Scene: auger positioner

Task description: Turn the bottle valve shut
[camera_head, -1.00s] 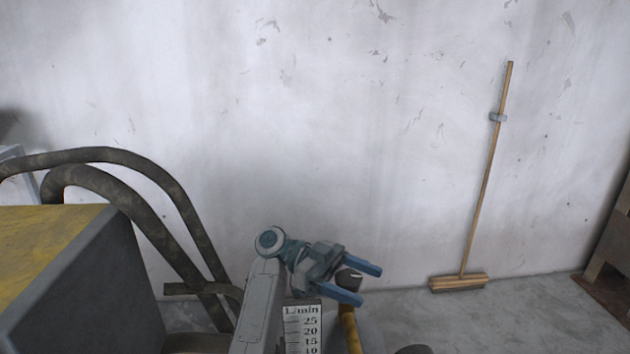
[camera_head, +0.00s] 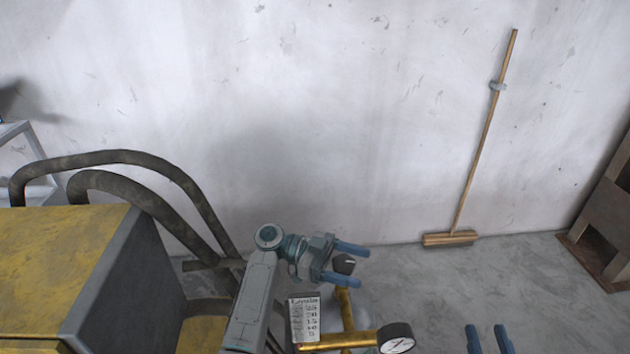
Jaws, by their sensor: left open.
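A dark round knob (camera_head: 344,263), which looks like the bottle valve, tops a yellow brass pipe (camera_head: 346,309) low in the middle of the head view. My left gripper (camera_head: 363,268) is open, its two blue fingers pointing right, and the knob shows between them. I cannot tell whether the fingers touch the knob or pass above it. The bottle is mostly hidden; a pale rounded shape shows behind the pipe. My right gripper (camera_head: 487,328) shows only its two blue fingertips at the bottom edge, apart, with nothing visible between them.
A round white gauge (camera_head: 397,338) and an L/min scale plate (camera_head: 304,319) sit on the brass fitting. A yellow and grey machine (camera_head: 60,265) with thick dark hoses (camera_head: 170,172) stands left. A broom (camera_head: 478,150) leans on the wall.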

